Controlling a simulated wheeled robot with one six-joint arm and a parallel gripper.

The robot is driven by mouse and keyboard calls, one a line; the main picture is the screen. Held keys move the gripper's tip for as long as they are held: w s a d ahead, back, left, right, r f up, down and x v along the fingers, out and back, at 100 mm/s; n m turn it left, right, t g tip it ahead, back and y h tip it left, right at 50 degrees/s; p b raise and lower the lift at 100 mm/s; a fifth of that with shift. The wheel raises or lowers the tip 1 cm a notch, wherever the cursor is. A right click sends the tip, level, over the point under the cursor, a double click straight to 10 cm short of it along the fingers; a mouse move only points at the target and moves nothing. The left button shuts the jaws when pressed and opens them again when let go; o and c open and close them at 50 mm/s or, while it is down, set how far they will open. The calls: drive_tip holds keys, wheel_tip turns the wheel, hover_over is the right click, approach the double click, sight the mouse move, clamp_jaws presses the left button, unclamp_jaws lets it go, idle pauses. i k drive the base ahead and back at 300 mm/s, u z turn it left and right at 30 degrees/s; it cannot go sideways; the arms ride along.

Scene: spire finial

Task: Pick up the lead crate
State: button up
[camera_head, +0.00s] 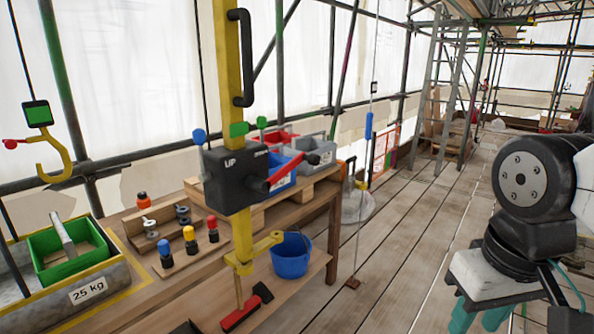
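Several crates are in view, and I cannot read a label that names one as lead. A grey crate (322,152) with a small white label and a handle stands on the pallet at the back of the bench; it may be the lead one. A blue crate (284,178) and a red crate (277,138) stand beside it, partly hidden by the black winch box. A green crate (68,254) with a grey handle sits in a tray at the left. My gripper (480,314) is at the lower right, far from the crates; its teal fingers point down and their tips are cut off.
A yellow post with a black box marked UP (232,178) stands before the bench. A yellow hook (52,160) hangs at the left. The tray (92,289) is marked 25 kg. A blue bucket (291,256) sits on the low shelf.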

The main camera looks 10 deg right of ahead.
sight(325, 150)
drive_tip(key=z, duration=0.5)
drive_tip(key=i, duration=0.95)
drive_tip(key=z, duration=0.5)
drive_tip(key=i, duration=1.25)
drive_tip(key=u, duration=0.75)
drive_tip(key=i, duration=0.95)
drive_tip(key=u, duration=0.55)
